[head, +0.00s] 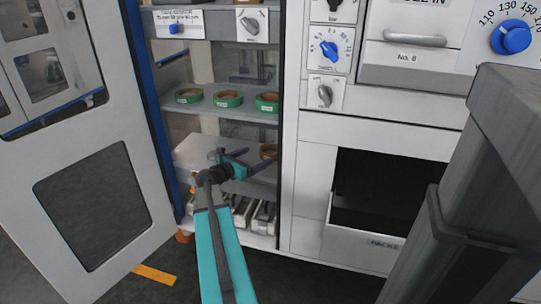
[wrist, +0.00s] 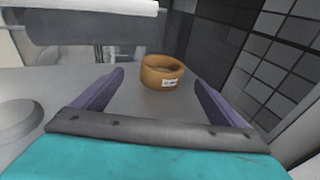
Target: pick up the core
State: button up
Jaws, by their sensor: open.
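The core is a short brown-orange ring with a small white label (wrist: 161,72). It stands on a grey shelf inside the open cabinet, and in the head view the core (head: 269,151) shows at the shelf's right end, partly cut off by the cabinet's edge. My gripper (head: 256,160) reaches into the cabinet at that shelf. In the wrist view its two purple fingers are spread wide, with nothing between them. The core lies ahead of the fingers, roughly centred between their tips, and appears apart from them.
Several green-sided rings (head: 229,99) sit on the shelf above. A tiled dark wall (wrist: 255,60) rises on the right. The open cabinet door (head: 95,200) stands left of my arm.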

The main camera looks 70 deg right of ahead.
aim_at(263, 154)
jog(key=shift+x, duration=1.2)
jog(key=shift+d+b, duration=0.1)
jog(key=shift+b, duration=0.2)
jog(key=shift+s+b+x, duration=0.15)
jog(key=shift+b+x, duration=0.5)
jog(key=shift+x, duration=0.6)
jog(key=shift+s+b+x, duration=0.15)
jog(key=shift+b+x, duration=0.45)
jog(key=shift+x, duration=0.65)
jog(key=shift+c, duration=0.3)
jog(key=c, duration=1.1)
